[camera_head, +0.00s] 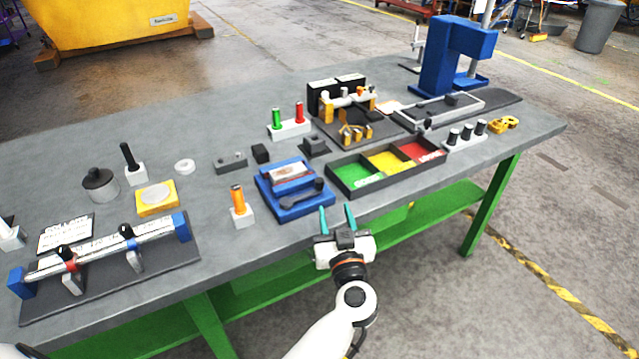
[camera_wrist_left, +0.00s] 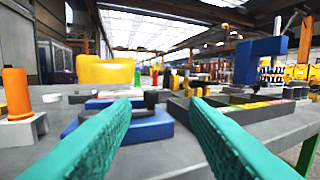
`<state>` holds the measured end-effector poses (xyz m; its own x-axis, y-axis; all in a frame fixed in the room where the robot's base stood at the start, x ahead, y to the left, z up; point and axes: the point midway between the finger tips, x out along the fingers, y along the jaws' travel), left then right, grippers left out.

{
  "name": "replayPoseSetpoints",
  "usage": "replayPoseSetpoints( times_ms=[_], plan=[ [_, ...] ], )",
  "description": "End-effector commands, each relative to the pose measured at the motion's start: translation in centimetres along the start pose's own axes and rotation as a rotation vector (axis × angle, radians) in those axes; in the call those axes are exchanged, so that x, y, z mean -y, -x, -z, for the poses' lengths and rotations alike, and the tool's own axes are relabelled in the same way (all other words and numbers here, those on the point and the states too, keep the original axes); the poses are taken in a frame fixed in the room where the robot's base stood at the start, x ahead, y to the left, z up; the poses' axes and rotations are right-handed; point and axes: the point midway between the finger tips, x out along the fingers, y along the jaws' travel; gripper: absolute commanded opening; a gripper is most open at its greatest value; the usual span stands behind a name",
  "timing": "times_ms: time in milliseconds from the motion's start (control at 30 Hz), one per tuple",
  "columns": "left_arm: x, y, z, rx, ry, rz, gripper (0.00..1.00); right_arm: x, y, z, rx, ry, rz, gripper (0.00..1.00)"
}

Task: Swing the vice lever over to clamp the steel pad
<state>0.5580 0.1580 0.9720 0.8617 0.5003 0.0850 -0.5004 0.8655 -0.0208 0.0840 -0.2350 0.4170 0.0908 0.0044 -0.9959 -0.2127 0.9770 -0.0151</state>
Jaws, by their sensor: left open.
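The blue vice (camera_head: 289,206) sits near the front edge of the grey table. Its dark lever (camera_head: 305,197) lies along the front of the vice, with a knob at its right end. A pale block with a reddish mark, perhaps the steel pad (camera_head: 292,171), lies at the back of the vice. My left gripper (camera_head: 338,219) is open and empty, its teal fingers apart, just in front of the table's front edge and right of the vice. In the left wrist view the vice (camera_wrist_left: 150,128) shows beyond and between the fingers. My right gripper is not in view.
A tray with green, yellow and red compartments (camera_head: 333,182) stands right of the vice. An orange-handled tool in a white block (camera_head: 239,208) stands to its left. A small black block (camera_head: 260,153) is behind it. The table edge in front is clear.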

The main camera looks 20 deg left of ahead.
Motion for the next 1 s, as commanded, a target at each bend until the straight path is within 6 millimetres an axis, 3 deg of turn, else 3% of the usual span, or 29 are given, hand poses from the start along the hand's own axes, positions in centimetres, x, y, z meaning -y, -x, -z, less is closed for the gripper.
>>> replayPoseSetpoints(
  times_ms=[267,700,1000],
  plan=[
    [-0.6,-1.0,0.3,-0.086,-0.026,-0.079,0.41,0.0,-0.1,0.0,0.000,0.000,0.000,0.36],
    [-1.2,-9.2,0.9,-0.082,-0.026,-0.078,0.41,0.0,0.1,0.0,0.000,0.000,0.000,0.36],
    [-1.4,-11.9,1.2,-0.085,-0.025,-0.077,0.41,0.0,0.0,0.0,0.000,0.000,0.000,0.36]
  ],
)
